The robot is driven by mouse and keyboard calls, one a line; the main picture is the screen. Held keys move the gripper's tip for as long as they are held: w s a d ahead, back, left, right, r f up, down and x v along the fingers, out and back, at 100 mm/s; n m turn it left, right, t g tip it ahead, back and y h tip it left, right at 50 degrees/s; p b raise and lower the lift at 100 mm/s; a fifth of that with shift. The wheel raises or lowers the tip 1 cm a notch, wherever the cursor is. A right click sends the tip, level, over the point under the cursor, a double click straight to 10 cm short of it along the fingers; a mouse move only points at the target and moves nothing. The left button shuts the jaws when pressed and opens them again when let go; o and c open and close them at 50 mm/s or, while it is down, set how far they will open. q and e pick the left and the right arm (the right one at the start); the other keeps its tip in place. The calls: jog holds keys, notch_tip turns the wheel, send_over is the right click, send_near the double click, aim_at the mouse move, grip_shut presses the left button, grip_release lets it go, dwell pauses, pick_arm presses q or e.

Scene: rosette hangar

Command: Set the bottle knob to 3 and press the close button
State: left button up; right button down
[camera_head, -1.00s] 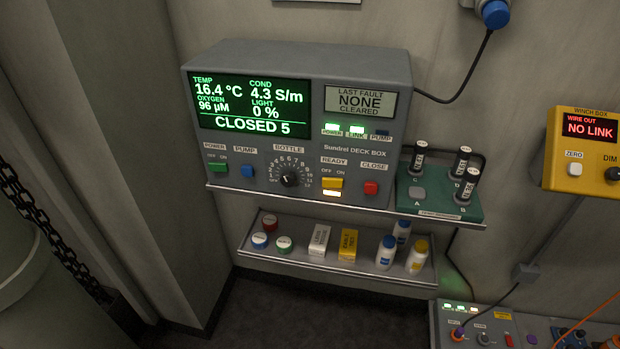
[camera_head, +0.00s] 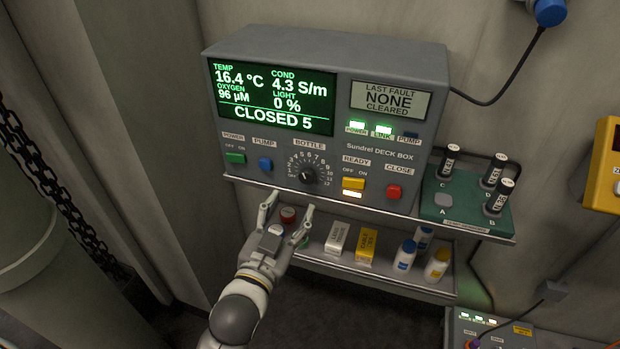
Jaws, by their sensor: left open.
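The grey deck box (camera_head: 430,75) stands on the upper shelf. Its green screen (camera_head: 271,97) reads CLOSED 5. The black bottle knob (camera_head: 307,176) sits in a numbered dial below the BOTTLE label; I cannot tell exactly where it points. The red close button (camera_head: 394,192) is to its right, under the CLOSE label. My left gripper (camera_head: 289,207) is open and empty, below and a little left of the knob, apart from it, in front of the lower shelf. My right gripper is not in view.
The upper shelf edge (camera_head: 330,201) runs under the box. A green rack (camera_head: 460,212) with black vials stands right of it. The lower shelf (camera_head: 400,280) holds capped jars, small boxes and bottles (camera_head: 405,255). A yellow winch box (camera_head: 605,165) is at the right.

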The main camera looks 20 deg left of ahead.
aim_at(305, 178)
pick_arm(q)
jog(key=w+p, duration=0.1)
jog(key=w, duration=0.9)
jog(key=shift+d, duration=0.15)
jog(key=c, duration=1)
jog(key=shift+p, duration=0.35)
jog(key=shift+c, duration=0.2)
jog(key=shift+n, duration=0.3)
jog(key=n+p, duration=0.2)
jog(key=n, duration=0.1)
jog(key=shift+r, duration=0.15)
jog(key=shift+n+p, duration=0.9)
jog(key=shift+n, duration=1.4)
